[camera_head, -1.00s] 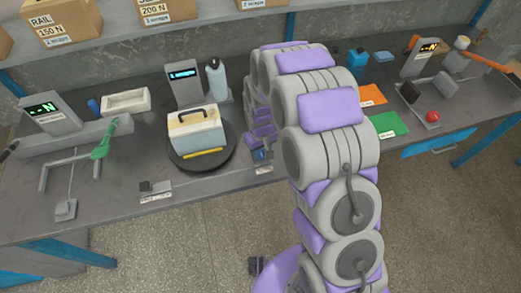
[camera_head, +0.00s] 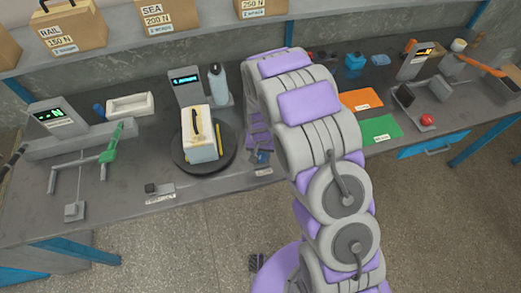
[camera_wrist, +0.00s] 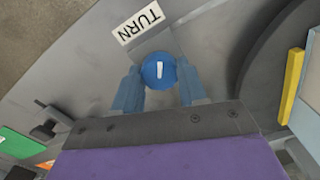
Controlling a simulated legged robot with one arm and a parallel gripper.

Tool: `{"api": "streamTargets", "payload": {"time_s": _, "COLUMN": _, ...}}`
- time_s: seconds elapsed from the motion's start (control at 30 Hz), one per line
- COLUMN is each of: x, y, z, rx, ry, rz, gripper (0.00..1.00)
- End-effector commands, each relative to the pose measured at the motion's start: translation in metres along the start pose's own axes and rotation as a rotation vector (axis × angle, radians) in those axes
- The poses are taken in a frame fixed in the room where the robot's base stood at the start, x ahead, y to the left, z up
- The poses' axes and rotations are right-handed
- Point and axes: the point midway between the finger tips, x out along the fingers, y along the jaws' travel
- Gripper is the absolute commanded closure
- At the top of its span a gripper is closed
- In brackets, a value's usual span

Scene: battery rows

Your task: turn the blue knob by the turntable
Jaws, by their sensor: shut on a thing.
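The blue knob (camera_wrist: 159,71) has a white line on its top and sits between my gripper's two fingers in the wrist view. My gripper (camera_wrist: 158,88) is shut on it. The line runs nearly along the wrist picture's vertical. A "TURN" label (camera_wrist: 138,23) lies on the bench beside the knob. In the head view my gripper (camera_head: 260,155) is at the turntable's right, and the knob is mostly hidden there. The dark round turntable (camera_head: 203,167) bears a white and tan battery (camera_head: 201,135) with a dark handle and a yellow strip at its side.
A grey display stand (camera_head: 186,88) and a bottle (camera_head: 219,85) stand behind the turntable. A gauge with a green lever (camera_head: 112,142) is at left. Orange (camera_head: 361,100) and green (camera_head: 380,130) mats lie to the right of my arm. The bench front left of my gripper is mostly clear.

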Motion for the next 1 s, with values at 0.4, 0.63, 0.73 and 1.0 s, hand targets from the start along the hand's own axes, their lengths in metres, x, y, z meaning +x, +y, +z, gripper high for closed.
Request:
{"api": "streamTargets", "payload": {"time_s": 0.4, "x": -0.0025, "y": -0.0001, "z": 0.0007, "rx": 0.336, "ry": -0.002, "rz": 0.000, "gripper": 0.89}}
{"api": "streamTargets", "payload": {"time_s": 0.63, "x": -0.0013, "y": -0.0001, "z": 0.0004, "rx": 0.442, "ry": -0.001, "rz": 0.000, "gripper": 0.89}}
{"api": "streamTargets", "payload": {"time_s": 0.73, "x": -0.0009, "y": -0.0002, "z": 0.0004, "rx": 0.470, "ry": -0.001, "rz": 0.000, "gripper": 0.89}}
{"api": "streamTargets", "payload": {"time_s": 1.0, "x": -0.0003, "y": -0.0003, "z": 0.0000, "rx": 0.498, "ry": 0.000, "rz": -0.001, "gripper": 0.89}}
